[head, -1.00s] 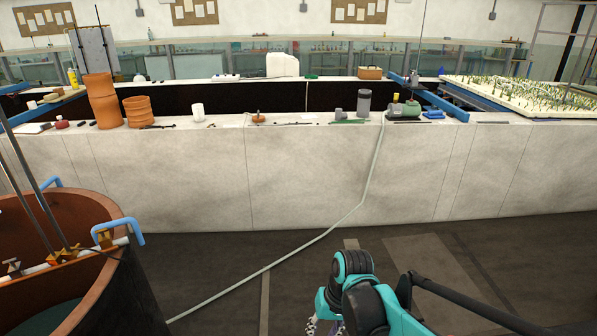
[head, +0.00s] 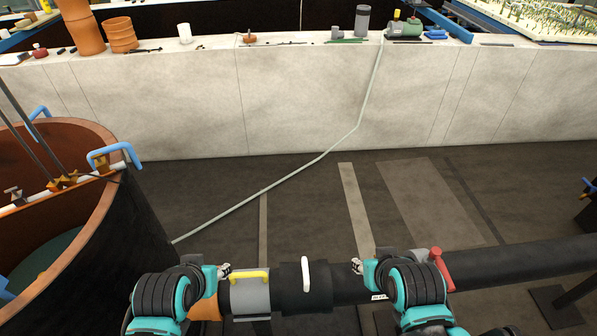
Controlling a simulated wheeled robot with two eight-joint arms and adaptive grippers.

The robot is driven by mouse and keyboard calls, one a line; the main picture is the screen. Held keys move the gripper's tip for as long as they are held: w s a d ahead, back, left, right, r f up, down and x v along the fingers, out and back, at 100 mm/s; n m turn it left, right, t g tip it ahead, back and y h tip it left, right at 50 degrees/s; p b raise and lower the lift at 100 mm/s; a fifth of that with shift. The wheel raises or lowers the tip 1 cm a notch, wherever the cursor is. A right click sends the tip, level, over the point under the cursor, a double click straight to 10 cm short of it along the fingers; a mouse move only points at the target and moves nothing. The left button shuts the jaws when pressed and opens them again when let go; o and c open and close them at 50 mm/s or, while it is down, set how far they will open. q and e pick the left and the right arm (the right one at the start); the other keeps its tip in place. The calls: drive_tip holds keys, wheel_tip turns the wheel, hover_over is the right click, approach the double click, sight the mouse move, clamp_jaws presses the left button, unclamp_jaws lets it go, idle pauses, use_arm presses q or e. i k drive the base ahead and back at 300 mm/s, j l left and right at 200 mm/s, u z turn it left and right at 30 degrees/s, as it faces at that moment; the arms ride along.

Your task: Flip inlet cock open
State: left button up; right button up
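A black pipe (head: 345,286) runs across the bottom of the head view. A yellow lever (head: 249,275) lies lengthwise on its grey section. A white lever (head: 306,274) stands across a black collar, and a red fitting (head: 440,270) sits further right. None carries a readable name, so I cannot tell which is the inlet cock. My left gripper (head: 224,270) is just left of the yellow lever. My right gripper (head: 357,266) is above the pipe, between the white lever and the red fitting. Both grippers are small and partly hidden by my arms; their opening cannot be told.
A brown tank (head: 105,225) with blue-handled fittings (head: 115,155) stands at left. A pale hose (head: 270,185) crosses the dark floor. A long white wall (head: 300,105) with pots and tools on top closes off the back. Floor between pipe and wall is mostly clear.

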sight(435, 252)
drive_tip(key=k+l+z, duration=0.1)
drive_tip(key=z, duration=1.35)
